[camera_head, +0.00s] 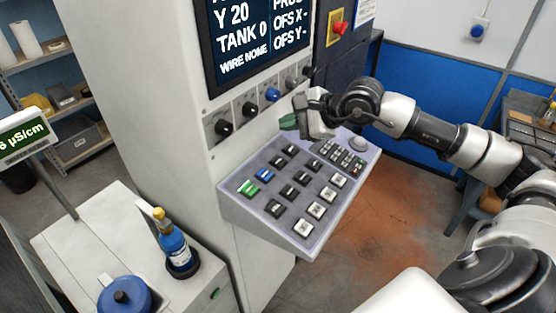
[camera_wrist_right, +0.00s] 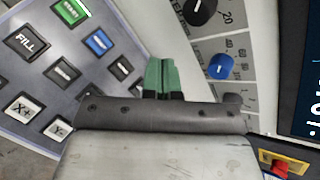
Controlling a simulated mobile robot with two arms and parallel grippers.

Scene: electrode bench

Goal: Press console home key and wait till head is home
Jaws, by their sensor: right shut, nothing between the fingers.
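The console keypad (camera_head: 295,190) slopes out below the screen, with black, white, green and blue keys; I cannot read which one is the home key. The screen (camera_head: 262,45) shows Y 20, TANK 0 and WIRE NONE. My right gripper (camera_head: 287,123) is shut and empty, above the back edge of the keypad near the knobs. In the right wrist view its green fingertips (camera_wrist_right: 161,76) are together, between the keys and the knob row. A green key (camera_wrist_right: 70,10) and a blue key (camera_wrist_right: 99,42) show there. The machine head is not in view. My left gripper is not in view.
A row of knobs, one of them blue (camera_head: 272,95), runs above the keypad. A red emergency button (camera_head: 339,28) is at the upper right. A blue bottle (camera_head: 172,243) and a blue-lidded container (camera_head: 123,297) stand on the white cabinet at lower left.

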